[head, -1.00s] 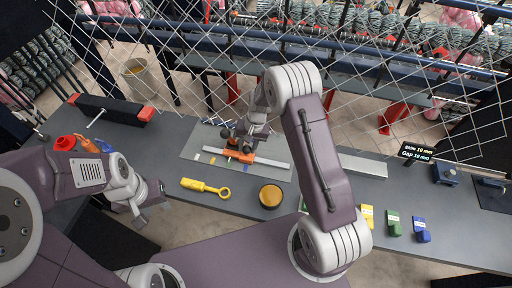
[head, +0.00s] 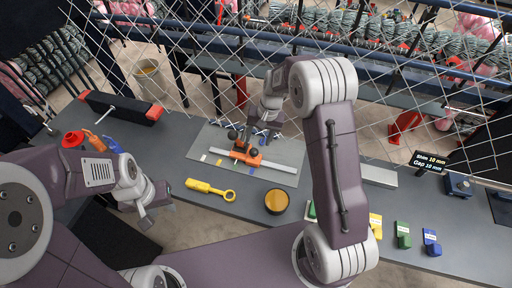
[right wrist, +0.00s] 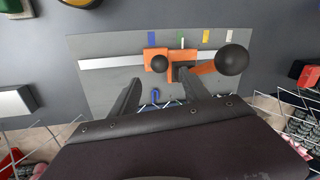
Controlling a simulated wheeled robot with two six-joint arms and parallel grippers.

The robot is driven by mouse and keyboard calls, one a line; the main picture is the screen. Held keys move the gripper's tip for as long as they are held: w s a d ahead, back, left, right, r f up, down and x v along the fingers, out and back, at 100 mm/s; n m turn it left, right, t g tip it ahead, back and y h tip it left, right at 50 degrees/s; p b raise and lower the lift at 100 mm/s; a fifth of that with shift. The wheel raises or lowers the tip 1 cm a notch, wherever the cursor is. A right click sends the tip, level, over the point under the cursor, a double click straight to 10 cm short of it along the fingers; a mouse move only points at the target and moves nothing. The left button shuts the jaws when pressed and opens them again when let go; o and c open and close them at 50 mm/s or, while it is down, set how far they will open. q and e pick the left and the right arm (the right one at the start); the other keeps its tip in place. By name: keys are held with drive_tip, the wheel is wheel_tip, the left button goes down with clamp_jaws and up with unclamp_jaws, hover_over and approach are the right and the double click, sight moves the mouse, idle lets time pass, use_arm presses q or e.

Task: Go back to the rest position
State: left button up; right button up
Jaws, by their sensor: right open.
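My right gripper (right wrist: 158,100) is open in the right wrist view, its two dark fingers apart with nothing between them. In the head view it hangs over the back part of the grey plate, behind the orange clamp block (head: 246,157), partly hidden by my arm. The orange block with black knobs sits on a silver bar (head: 277,165) across the plate; it also shows in the right wrist view (right wrist: 184,55). My left gripper (head: 154,212) is at the table's front edge at left, holding nothing visible; its finger gap is unclear.
A chain-link mesh (head: 205,50) rises along the table's back edge. A yellow ring-ended tool (head: 210,189), an orange-topped round tin (head: 276,201) and yellow, green (head: 403,236) and blue blocks lie along the front. A red cup (head: 73,139) and black-red holder (head: 123,108) stand at left.

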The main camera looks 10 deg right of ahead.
drive_tip(key=shift+d+r, duration=0.2)
drive_tip(key=shift+r, duration=0.7)
drive_tip(key=shift+f, duration=0.1)
drive_tip(key=s+d+f+n+b, duration=0.1)
drive_tip(key=s+b, duration=0.1)
drive_tip(key=s, duration=0.4)
drive_tip(key=s+f+n+h+b, duration=0.1)
drive_tip(key=s+f+b, duration=0.1)
drive_tip(key=s, duration=0.5)
drive_tip(key=s+d+f+n+b, duration=0.1)
drive_tip(key=s+b, duration=0.1)
drive_tip(key=s, duration=0.5)
drive_tip(key=shift+d+f+n+h, duration=0.3)
drive_tip(key=shift+f+n+h, duration=0.05)
drive_tip(key=shift+n+h, duration=0.05)
drive_tip(key=shift+w, duration=0.15)
